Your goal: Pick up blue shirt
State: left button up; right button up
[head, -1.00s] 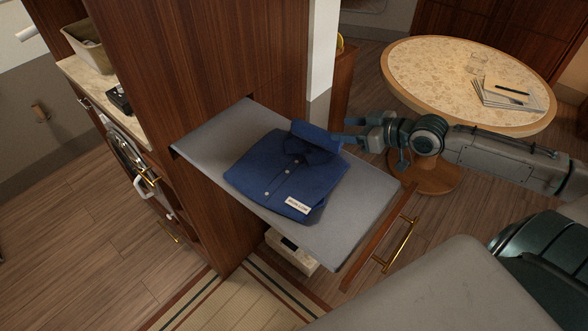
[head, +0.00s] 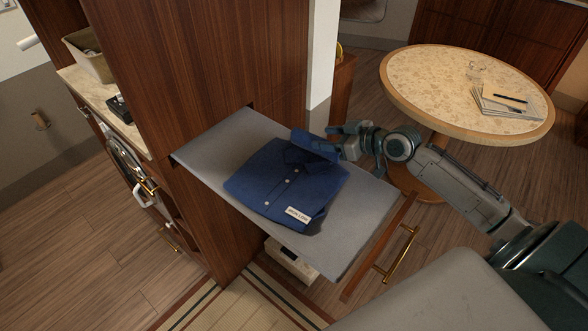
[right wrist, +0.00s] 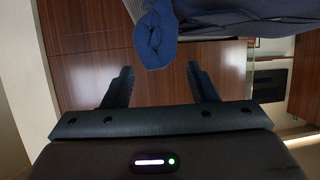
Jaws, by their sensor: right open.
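The blue shirt (head: 283,182) lies folded on the grey pull-out board (head: 222,140), with its buttons and white label facing up. Its collar end is raised at the far right. My right gripper (head: 336,138) is open and empty beside that collar end, coming from the right. In the right wrist view the shirt's rolled edge (right wrist: 155,38) shows just ahead of and between the two open fingers (right wrist: 160,85). I cannot tell whether a finger touches the cloth. My left gripper is not in view.
The board stands out from a wooden cabinet (head: 200,60), with a wooden front and brass handle (head: 400,255) at its outer end. A round table (head: 430,85) with papers (head: 510,100) stands behind my right arm. A counter with a bin (head: 88,58) is at left.

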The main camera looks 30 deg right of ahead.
jog(key=shift+x, duration=1.1)
jog(key=shift+c, duration=0.4)
grip_shut()
jog(key=shift+r, duration=0.1)
